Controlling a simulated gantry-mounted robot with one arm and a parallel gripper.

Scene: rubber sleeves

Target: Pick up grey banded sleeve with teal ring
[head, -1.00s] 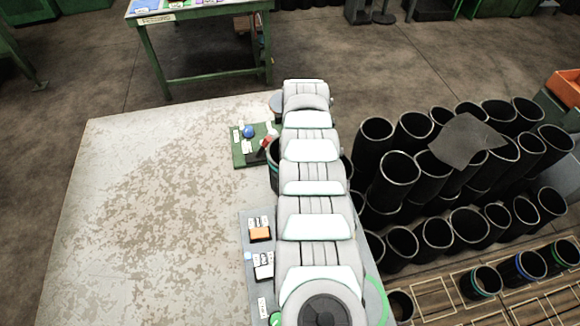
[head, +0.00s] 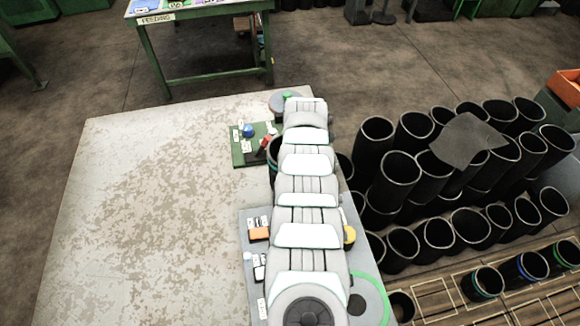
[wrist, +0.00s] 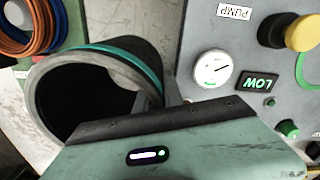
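The dark grey sleeve (wrist: 122,60) with a teal ring near its rim is at the left of the wrist view, its round mouth facing the camera. In the head view only a strip of a dark sleeve (head: 272,155) shows beside my arm, which hides the rest. My gripper (wrist: 158,95) is at the sleeve's right side in the wrist view. Its two small grey fingers show apart, at the sleeve wall near the ring. Whether they touch or press the wall is not clear. The gripper is hidden under my arm in the head view.
A grey panel (wrist: 213,112) with a gauge, buttons and labels is to the right in the wrist view. Coiled orange and blue cables (wrist: 32,25) lie upper left. Several black sleeves (head: 398,180) stand to the right of my arm.

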